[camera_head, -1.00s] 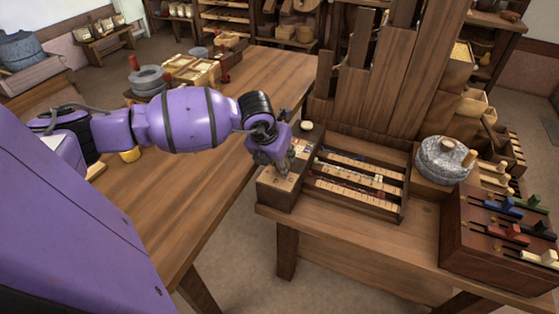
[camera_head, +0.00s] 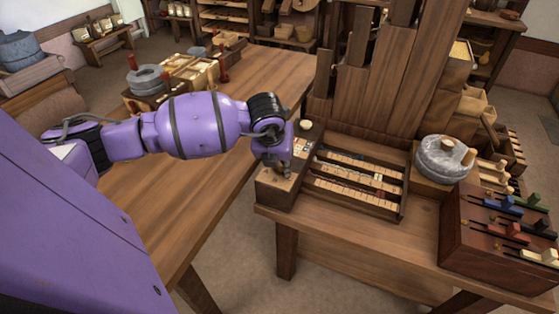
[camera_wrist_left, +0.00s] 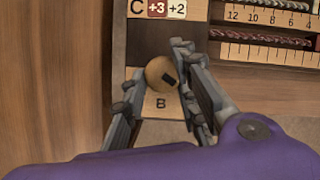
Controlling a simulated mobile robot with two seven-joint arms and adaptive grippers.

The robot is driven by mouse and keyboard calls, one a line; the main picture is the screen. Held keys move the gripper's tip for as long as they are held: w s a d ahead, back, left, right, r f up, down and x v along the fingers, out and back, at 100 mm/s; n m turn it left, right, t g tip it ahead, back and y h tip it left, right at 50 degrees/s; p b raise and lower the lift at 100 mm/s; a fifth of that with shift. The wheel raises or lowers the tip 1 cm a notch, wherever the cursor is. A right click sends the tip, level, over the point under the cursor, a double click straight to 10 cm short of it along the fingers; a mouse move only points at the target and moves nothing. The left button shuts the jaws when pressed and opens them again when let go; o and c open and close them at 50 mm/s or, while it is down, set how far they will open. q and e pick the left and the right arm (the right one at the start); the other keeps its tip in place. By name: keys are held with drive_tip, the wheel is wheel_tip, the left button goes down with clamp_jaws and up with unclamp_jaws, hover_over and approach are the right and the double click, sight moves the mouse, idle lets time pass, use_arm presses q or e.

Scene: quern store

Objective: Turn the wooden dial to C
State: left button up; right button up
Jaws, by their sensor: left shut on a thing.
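The wooden dial (camera_wrist_left: 160,72) is a small round tan knob with a black mark at its lower right side in the left wrist view. It sits between the two grey fingers of my left gripper (camera_wrist_left: 158,62), which is shut on it. A letter B (camera_wrist_left: 160,103) shows on the pale plate just below the dial. A label with C, +3 and +2 (camera_wrist_left: 157,9) shows above it. In the head view my left gripper (camera_head: 281,168) is over the left end panel (camera_head: 276,184) of the wooden box and hides the dial. My right gripper is not in view.
Scale rows (camera_head: 356,178) lie right of the panel, and a pale round knob (camera_head: 305,125) is behind it. A grey quern stone (camera_head: 437,163) and a box with coloured sliders (camera_head: 485,245) stand further right. The left table (camera_head: 205,210) is mostly clear.

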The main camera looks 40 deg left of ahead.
use_arm(q)
drive_tip(key=o, duration=1)
drive_tip(key=shift+a+r, duration=0.15)
drive_tip(key=shift+a, duration=0.3)
drive_tip(key=shift+d, duration=0.2)
drive_tip(key=v, duration=1.2)
drive_tip(key=shift+d, duration=0.1)
